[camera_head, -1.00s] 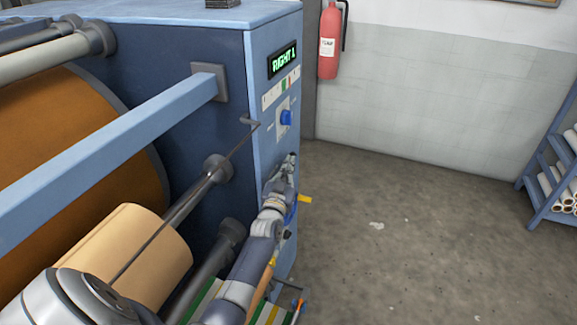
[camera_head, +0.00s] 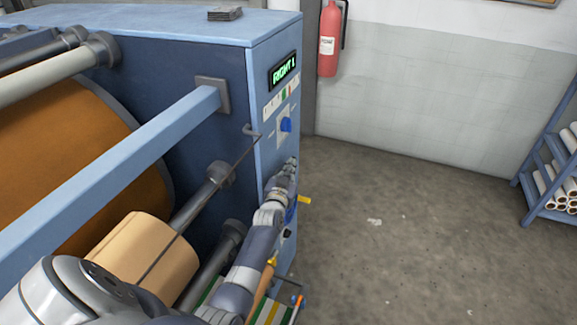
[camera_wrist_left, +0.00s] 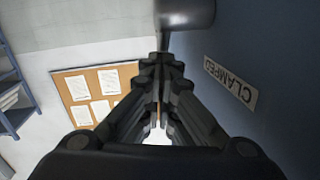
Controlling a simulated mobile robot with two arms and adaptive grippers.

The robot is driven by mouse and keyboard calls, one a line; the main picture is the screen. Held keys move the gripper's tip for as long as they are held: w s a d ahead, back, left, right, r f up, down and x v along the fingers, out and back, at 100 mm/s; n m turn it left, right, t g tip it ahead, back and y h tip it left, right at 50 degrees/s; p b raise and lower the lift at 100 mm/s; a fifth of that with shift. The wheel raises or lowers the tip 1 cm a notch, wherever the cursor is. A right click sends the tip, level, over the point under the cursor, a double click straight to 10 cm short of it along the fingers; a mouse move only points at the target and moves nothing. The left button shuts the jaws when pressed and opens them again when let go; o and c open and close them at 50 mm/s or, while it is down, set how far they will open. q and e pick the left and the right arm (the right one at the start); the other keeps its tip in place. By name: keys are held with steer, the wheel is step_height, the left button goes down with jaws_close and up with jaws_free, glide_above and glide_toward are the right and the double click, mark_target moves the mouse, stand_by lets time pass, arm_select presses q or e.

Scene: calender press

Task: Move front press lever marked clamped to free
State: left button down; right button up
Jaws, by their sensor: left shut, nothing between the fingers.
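My left gripper (camera_head: 292,161) is beside the narrow end panel (camera_head: 262,160) of the blue press, below a blue knob (camera_head: 286,125). In the left wrist view its fingers (camera_wrist_left: 160,68) are shut with nothing between them. A white label reading CLAMPED (camera_wrist_left: 230,82) is on the dark blue surface to their right. A dark rounded cylinder (camera_wrist_left: 186,12) is just beyond the fingertips; I cannot tell whether it is the lever or whether they touch. In the head view my arm hides part of the panel. My right gripper is not in view.
A lit display (camera_head: 284,70) is high on the end panel. A yellow piece (camera_head: 304,199) sticks out right of my arm. A blue bar (camera_head: 110,150) crosses in front of the rollers. The floor (camera_head: 400,230) to the right is open, up to a blue rack (camera_head: 545,180).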

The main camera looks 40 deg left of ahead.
arm_select(q)
steer(key=w+g+p, duration=0.1)
steer(key=p, duration=0.1)
steer(key=w+g+h+p, duration=0.1)
steer(key=g+p, duration=0.1)
steer(key=w+f+g+p, duration=0.1)
steer(key=g+p, duration=0.1)
steer(key=p, duration=0.1)
steer(key=shift+a+m, duration=0.3)
steer(key=shift+a, duration=0.05)
steer(key=shift+s, duration=0.15)
steer(key=shift+s+d+p, duration=0.2)
steer(key=shift+s+p, duration=0.5)
steer(key=shift+p, duration=0.15)
steer(key=shift+f, duration=0.1)
